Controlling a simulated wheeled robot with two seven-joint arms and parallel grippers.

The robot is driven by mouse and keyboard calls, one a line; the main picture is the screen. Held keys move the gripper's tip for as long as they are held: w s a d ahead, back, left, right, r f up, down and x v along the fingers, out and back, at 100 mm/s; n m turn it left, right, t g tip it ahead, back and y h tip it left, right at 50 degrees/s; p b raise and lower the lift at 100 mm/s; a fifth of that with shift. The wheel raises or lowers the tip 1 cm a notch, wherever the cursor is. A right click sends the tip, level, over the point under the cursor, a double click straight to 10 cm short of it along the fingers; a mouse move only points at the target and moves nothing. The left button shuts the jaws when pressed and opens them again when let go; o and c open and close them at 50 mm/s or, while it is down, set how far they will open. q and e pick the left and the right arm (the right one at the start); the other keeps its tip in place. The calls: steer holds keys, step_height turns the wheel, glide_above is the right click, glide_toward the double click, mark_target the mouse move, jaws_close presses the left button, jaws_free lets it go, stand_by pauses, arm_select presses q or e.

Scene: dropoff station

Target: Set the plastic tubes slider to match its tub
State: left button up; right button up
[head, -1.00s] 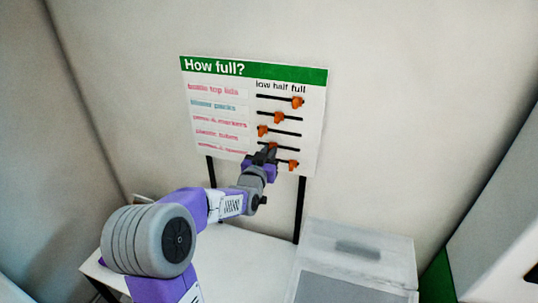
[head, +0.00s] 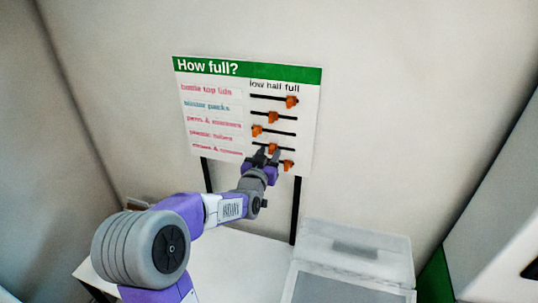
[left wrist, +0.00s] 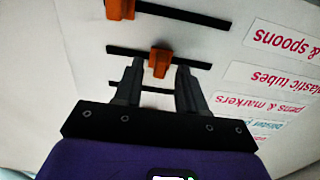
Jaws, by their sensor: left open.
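The "How full?" board (head: 246,85) stands upright against the back wall, with several label rows and black slider tracks marked low, half, full. The plastic tubes row (head: 211,136) is fourth down. Its orange knob (head: 272,148) sits near the middle of its track, under half; in the left wrist view this knob (left wrist: 160,61) shows upside down. My left gripper (head: 269,156) is open at this knob. In the left wrist view its fingers (left wrist: 159,72) stand either side of the knob, with gaps; contact cannot be told. My right gripper is out of view.
Other orange knobs sit close above (head: 257,131) and below (head: 288,166) on neighbouring tracks. A translucent lidded box (head: 352,241) stands at the right on the white table (head: 235,262); its contents are not readable. The plastic tubes tub cannot be identified.

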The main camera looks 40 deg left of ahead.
arm_select(q)
steer(key=b+v, duration=0.1)
steer(key=v, duration=0.6)
stand_by(0.5)
